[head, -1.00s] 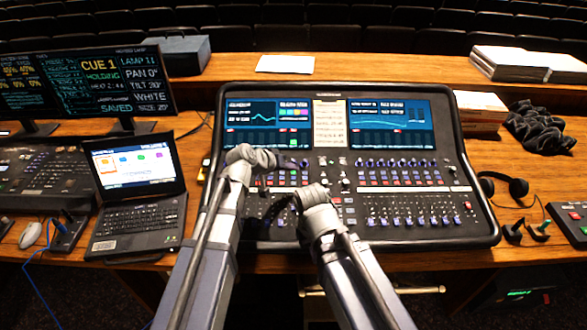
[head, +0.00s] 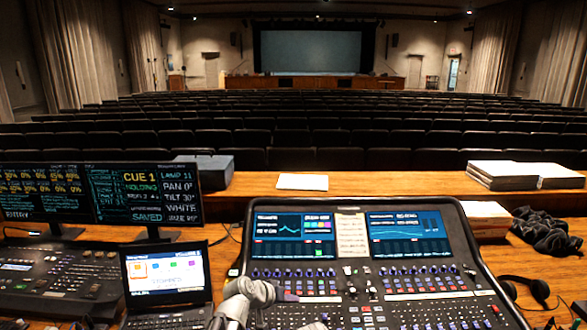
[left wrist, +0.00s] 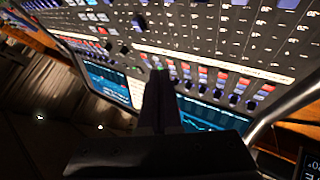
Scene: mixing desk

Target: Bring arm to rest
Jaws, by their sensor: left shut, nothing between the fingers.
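My left gripper (head: 287,297) is at the bottom of the head view, over the left part of the mixing console (head: 461,243). Its grey wrist points right and its dark fingers lie in front of the console's knobs. In the left wrist view its fingers (left wrist: 160,92) are together with nothing between them, against the console's rows of buttons and knobs (left wrist: 232,58). I cannot tell the gap between fingers and panel. Only a sliver of my right arm shows at the bottom edge of the head view. The right gripper is out of frame.
A laptop (head: 168,277) and two monitors (head: 148,194) stand left of the console. Headphones (head: 527,290), a black cloth bundle (head: 546,232) and a box (head: 485,219) lie to its right. Paper stacks (head: 503,174) and a sheet (head: 302,181) lie on the ledge behind.

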